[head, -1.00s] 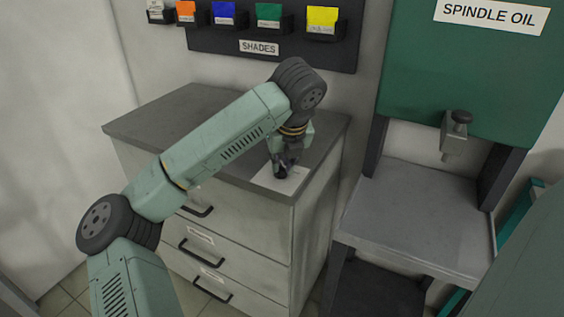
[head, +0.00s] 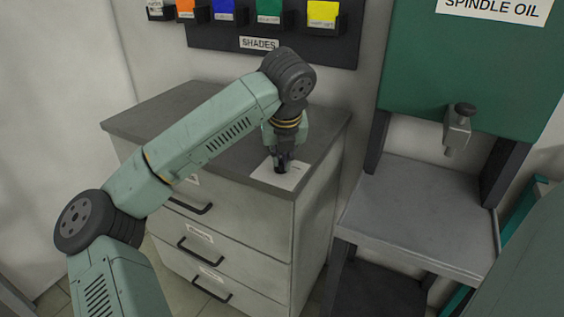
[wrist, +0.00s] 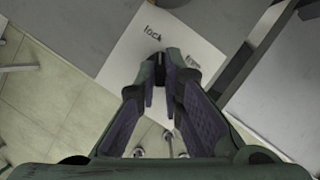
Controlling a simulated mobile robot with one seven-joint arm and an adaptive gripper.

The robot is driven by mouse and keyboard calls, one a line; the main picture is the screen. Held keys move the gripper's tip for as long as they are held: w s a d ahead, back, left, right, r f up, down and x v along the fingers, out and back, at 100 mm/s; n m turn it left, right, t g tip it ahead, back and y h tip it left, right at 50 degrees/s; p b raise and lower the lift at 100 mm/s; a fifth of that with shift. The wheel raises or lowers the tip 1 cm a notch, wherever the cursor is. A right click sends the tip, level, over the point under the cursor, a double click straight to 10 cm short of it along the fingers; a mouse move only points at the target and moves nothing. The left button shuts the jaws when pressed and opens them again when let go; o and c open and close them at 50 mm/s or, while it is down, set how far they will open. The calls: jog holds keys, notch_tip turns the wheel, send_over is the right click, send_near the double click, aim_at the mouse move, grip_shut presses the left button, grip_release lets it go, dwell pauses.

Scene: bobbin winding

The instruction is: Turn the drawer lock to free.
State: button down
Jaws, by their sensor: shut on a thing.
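The drawer lock's white plate (head: 293,178) lies on the front right corner of the grey cabinet top (head: 150,120). In the wrist view the plate (wrist: 128,62) carries the word "lock" on its left and a second, blurred marking on its right. My gripper (head: 281,165) points down over the plate. In the wrist view my gripper (wrist: 170,66) has its fingertips together on a small dark knob (wrist: 172,57), which is mostly hidden between them. Which way the knob points cannot be told.
The cabinet has several drawers with black handles (head: 200,250), all looking shut. A board of colored shade cards (head: 322,14) hangs behind. To the right stand a grey bench (head: 410,215) and a green spindle oil tank (head: 470,60) with a tap (head: 458,130).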

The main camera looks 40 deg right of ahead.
jog(key=m, duration=0.1)
jog(key=m+b, duration=0.1)
jog(key=m, duration=0.1)
jog(key=m+g+h+b, duration=0.1)
jog(key=shift+w+a+f, duration=0.1)
jog(key=shift+w+a, duration=0.05)
jog(key=shift+w, duration=0.1)
jog(key=m+g, duration=0.1)
jog(key=m, duration=0.4)
jog(key=shift+w+g+h, duration=0.15)
jog(key=shift+g+h, duration=0.25)
jog(key=m+g+p, duration=0.1)
jog(key=m, duration=0.2)
jog(key=shift+w+r, duration=0.1)
jog(key=shift+r, duration=0.1)
jog(key=shift+w+f+m+g+p, duration=0.1)
jog(key=shift+m+g+p, duration=0.7)
jog(key=shift+m, duration=1)
jog(key=c, duration=1.7)
grip_release()
jog(key=shift+f, duration=0.1)
jog(key=v, duration=1.2)
jog(key=shift+w, duration=0.1)
